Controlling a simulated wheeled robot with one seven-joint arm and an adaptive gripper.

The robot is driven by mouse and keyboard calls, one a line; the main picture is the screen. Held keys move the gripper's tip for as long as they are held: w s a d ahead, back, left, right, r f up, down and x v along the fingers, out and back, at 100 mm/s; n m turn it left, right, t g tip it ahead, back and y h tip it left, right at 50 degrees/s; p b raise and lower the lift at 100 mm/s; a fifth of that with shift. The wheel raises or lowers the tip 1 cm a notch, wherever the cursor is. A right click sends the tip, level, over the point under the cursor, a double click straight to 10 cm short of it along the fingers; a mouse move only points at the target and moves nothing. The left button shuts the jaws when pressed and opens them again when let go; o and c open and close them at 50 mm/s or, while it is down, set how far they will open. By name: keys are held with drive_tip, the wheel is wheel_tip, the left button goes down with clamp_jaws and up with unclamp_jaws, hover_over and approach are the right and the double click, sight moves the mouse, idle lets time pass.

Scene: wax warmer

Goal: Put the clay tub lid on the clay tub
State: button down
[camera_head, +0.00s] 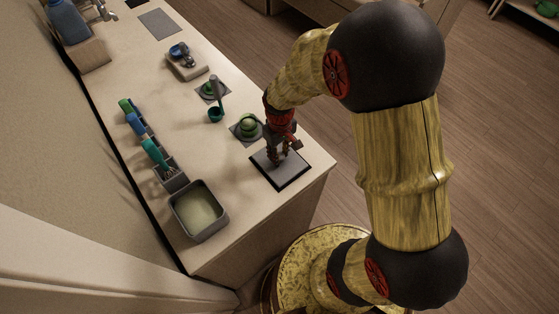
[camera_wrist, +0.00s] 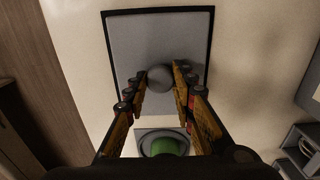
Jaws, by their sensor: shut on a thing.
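The clay tub lid (camera_head: 295,174) looks like a flat grey rectangular plate with a black edge, near the counter's near right corner. In the wrist view the lid (camera_wrist: 133,50) carries a round grey knob (camera_wrist: 160,78). My gripper (camera_head: 279,158) is above the lid, its fingers (camera_wrist: 163,88) shut on the knob from both sides. I cannot tell whether the lid rests on the counter or is slightly raised. The clay tub (camera_head: 181,224) is an open grey rectangular container with pale contents, left of the lid. Part of it (camera_wrist: 310,92) shows at the wrist view's right edge.
A green rounded item (camera_head: 249,126) sits on a grey pad just behind my gripper. A grey holder (camera_head: 174,180) with green, blue and teal-handled tools stands behind the tub. The counter between lid and tub is clear.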

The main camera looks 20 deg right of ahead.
drive_tip(key=shift+r+p, duration=0.4)
drive_tip(key=shift+r, duration=0.1)
idle(0.7)
drive_tip(key=shift+r+p, duration=1.25)
drive_tip(key=shift+r, duration=0.35)
drive_tip(key=shift+r, duration=0.1)
drive_tip(key=shift+r+p, duration=3.15)
drive_tip(key=shift+r, duration=1.15)
drive_tip(key=s+a+f, duration=0.1)
drive_tip(key=s+a, duration=0.2)
drive_tip(key=a, duration=0.7)
drive_tip(key=s+a+f, duration=0.1)
drive_tip(key=s+a, duration=0.2)
drive_tip(key=a, duration=0.6)
drive_tip(key=s+a+f+b, duration=0.1)
drive_tip(key=s+a, duration=0.2)
drive_tip(key=a, duration=0.7)
drive_tip(key=shift+a+f, duration=0.15)
drive_tip(key=shift+a, duration=0.15)
